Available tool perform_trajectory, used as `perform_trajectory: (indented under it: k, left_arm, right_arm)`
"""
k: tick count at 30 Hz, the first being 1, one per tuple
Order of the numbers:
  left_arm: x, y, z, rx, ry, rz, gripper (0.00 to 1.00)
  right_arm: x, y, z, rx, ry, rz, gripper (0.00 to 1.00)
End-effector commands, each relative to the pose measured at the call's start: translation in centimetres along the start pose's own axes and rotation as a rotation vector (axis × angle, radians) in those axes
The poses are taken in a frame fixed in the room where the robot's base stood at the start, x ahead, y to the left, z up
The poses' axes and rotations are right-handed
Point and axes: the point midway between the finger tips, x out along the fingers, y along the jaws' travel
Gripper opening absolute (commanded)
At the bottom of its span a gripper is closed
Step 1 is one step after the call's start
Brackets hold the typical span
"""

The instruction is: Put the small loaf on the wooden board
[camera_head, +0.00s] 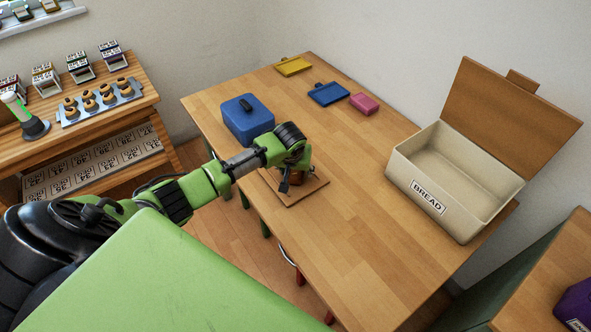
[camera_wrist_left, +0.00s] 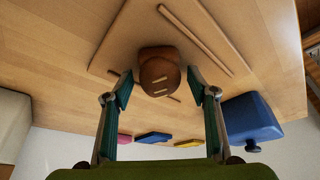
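The small brown loaf (camera_wrist_left: 158,75), with pale slashes on its top, sits over the wooden board (camera_wrist_left: 138,28) in the left wrist view. My left gripper (camera_wrist_left: 160,82) has its fingers apart on either side of the loaf, with a narrow gap at each side. In the head view the left gripper (camera_head: 291,181) is low over the board (camera_head: 307,196), and the loaf (camera_head: 299,178) is mostly hidden by it. The loaf seems to rest on the board; its underside is hidden. My right gripper is not in view.
A blue box (camera_head: 248,120) stands left of the board, close to my left arm. An open bread bin (camera_head: 415,192) stands at the right. Yellow (camera_head: 293,66), blue (camera_head: 328,94) and pink (camera_head: 364,104) items lie at the back. The table between board and bin is clear.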

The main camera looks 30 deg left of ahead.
Motion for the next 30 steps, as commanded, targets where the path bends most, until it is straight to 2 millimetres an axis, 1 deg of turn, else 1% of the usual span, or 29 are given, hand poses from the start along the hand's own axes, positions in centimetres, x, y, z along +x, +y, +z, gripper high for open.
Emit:
perform_trajectory:
  k: [8, 11, 13, 17, 24, 27, 30]
  left_arm:
    - [-0.1, 0.0, -0.1, 0.0, 0.001, 0.0, 0.52]
    - [-0.7, 0.1, -0.2, 0.001, 0.002, 0.002, 0.52]
    - [-1.4, 0.1, -0.2, 0.001, 0.001, 0.002, 0.52]
    - [-3.5, 0.0, -0.2, 0.002, 0.002, 0.002, 0.52]
    - [-8.3, 0.1, -0.2, 0.002, 0.004, 0.003, 0.52]
    - [-10.0, 0.1, -0.2, 0.0, 0.003, 0.002, 0.52]
    - [-11.3, 0.1, -0.2, 0.0, 0.001, 0.002, 0.52]
  right_arm:
    - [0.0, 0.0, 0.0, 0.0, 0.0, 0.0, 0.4]
    - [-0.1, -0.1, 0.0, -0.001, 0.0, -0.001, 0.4]
    - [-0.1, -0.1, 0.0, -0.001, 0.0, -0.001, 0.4]
    - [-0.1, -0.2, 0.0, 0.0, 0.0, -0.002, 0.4]
    - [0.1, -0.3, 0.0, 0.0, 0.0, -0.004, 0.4]
    - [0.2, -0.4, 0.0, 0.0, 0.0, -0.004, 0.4]
    - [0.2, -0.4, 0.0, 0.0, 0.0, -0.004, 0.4]
